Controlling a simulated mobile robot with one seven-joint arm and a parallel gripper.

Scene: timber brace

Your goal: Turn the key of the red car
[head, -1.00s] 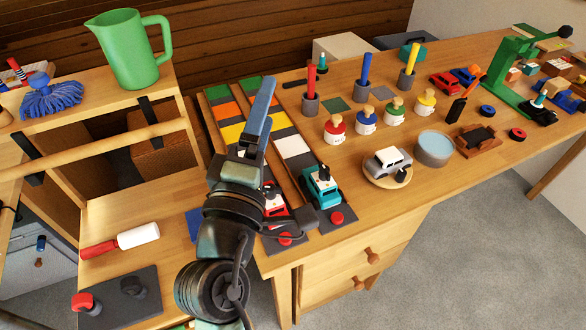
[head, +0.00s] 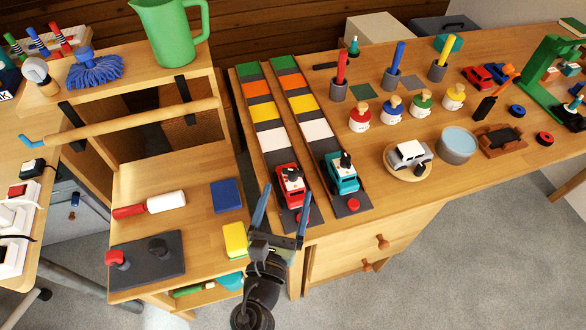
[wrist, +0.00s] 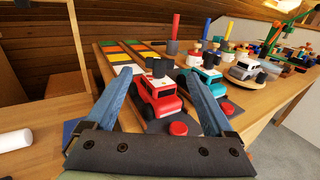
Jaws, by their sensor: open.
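The red car (head: 289,184) stands at the near end of the left striped track, with a black key (head: 294,173) on its top. In the wrist view the red car (wrist: 157,98) sits ahead between my fingers, its dark key (wrist: 156,69) upright on the roof. My gripper (head: 283,203) is open and empty, just in front of the red car in the head view. Its two blue fingers (wrist: 163,88) are spread wide in the wrist view, and I cannot tell that either touches the car.
A teal car (head: 342,176) with a dark key stands close on the right, on the second track. Red buttons (head: 353,204) sit at the track ends. A yellow sponge (head: 235,240) lies left of my gripper. A wooden rail (head: 140,121) crosses the shelf at left.

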